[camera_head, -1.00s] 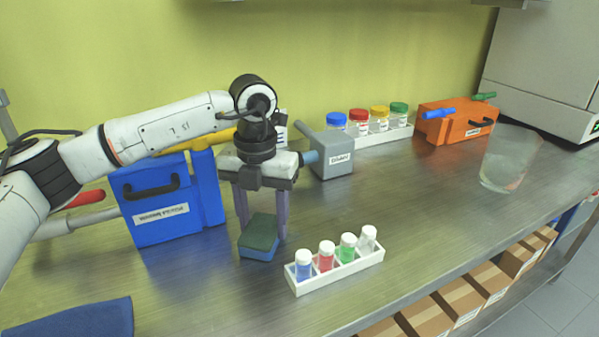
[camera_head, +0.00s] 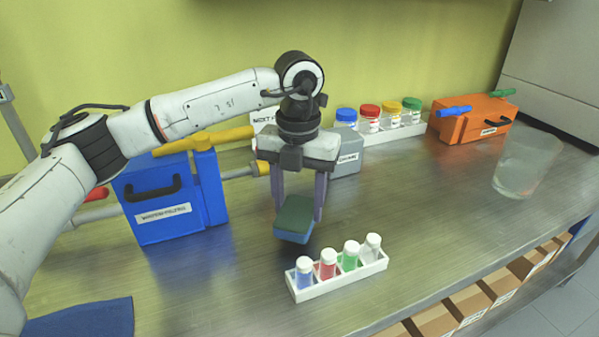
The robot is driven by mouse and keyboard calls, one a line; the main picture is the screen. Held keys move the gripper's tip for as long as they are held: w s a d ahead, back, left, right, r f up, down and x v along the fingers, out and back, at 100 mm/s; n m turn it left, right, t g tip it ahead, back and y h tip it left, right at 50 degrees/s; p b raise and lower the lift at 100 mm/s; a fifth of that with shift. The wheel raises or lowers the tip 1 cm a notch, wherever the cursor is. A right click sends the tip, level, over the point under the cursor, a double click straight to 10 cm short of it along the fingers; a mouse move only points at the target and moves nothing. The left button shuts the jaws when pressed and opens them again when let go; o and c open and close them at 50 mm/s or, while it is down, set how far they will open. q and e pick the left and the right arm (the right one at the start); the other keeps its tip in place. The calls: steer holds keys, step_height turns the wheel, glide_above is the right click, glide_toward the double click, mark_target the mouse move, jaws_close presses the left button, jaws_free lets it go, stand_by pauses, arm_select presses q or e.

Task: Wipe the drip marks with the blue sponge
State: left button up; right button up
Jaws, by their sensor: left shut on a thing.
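The blue sponge (camera_head: 292,232) has a dark green top layer. My left gripper (camera_head: 299,208) reaches down from above and is shut on the sponge, with one purple-grey finger on each side. The sponge appears lifted slightly off the metal bench, just behind the small vial rack. A clear glass vessel (camera_head: 527,163) stands upright on the right of the bench and looks cloudy low down. I cannot make out distinct drip marks. My right gripper is out of view.
A white rack (camera_head: 340,282) with several small vials is just in front of the sponge. Behind are a grey box (camera_head: 348,160), a rack of coloured-lid jars (camera_head: 388,132) and an orange box (camera_head: 474,120). A blue box (camera_head: 165,207) is left. Bench right of centre is clear.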

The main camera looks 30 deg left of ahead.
arm_select(q)
steer(key=shift+r+p, duration=0.5)
steer(key=shift+r, duration=0.45)
steer(key=shift+r+p, duration=1.05)
steer(key=shift+r, duration=0.55)
